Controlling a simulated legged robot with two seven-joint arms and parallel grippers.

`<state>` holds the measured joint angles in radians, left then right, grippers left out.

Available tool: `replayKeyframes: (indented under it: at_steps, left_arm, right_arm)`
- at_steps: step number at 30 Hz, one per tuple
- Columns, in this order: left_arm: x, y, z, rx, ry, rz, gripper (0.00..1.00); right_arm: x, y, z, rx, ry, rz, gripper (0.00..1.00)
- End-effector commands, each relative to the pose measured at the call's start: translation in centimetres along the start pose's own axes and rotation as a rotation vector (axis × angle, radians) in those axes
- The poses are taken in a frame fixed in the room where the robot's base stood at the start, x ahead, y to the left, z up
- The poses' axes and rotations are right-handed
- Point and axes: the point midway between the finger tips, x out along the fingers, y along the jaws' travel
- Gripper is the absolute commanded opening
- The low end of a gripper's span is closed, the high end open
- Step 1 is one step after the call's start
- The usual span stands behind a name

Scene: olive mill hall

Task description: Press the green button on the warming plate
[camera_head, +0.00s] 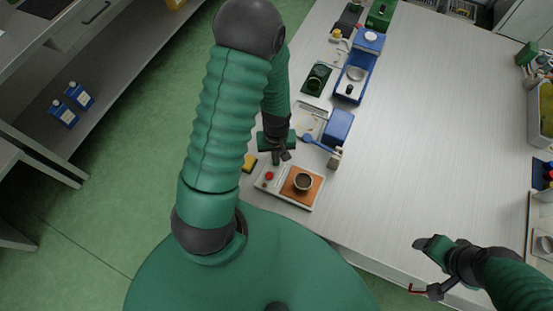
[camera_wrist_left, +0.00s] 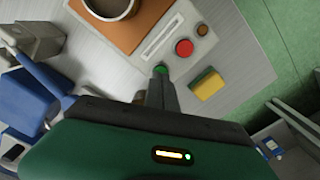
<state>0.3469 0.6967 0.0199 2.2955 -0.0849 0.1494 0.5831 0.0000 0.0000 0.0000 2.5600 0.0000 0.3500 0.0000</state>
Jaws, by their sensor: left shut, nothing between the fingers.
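The warming plate (camera_head: 290,200) is a pale unit with a brown-orange top at the near end of the bench. A dark-filled cup (camera_head: 303,181) stands on its top. The green button (camera_wrist_left: 160,68) shows in the left wrist view, partly covered by my fingertips. A red button (camera_wrist_left: 184,47) and a small brown knob (camera_wrist_left: 202,29) lie beside it on the panel. My left gripper (camera_head: 279,160) is shut and empty, its tips right at the green button; I cannot tell whether they touch it.
A yellow-green sponge (camera_wrist_left: 208,85) lies close beside the plate. A blue scale-like device (camera_head: 356,77), a blue box (camera_head: 338,127) and a dark green container (camera_head: 317,79) stand farther along the bench. The bench's middle is clear.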

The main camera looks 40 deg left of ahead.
Motion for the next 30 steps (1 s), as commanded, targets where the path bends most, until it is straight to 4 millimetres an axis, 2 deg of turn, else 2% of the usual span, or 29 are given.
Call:
replayKeyframes:
  at_steps: [23,30]
  left_arm:
    - [1.7,0.0,0.0,0.0,0.0,0.0,0.0]
    - [1.5,0.0,0.0,0.0,0.0,0.0,0.0]
  right_arm:
    - [1.2,0.0,0.3,0.0,0.0,0.0,0.7]
    - [1.0,0.0,0.2,0.0,0.0,0.0,0.7]
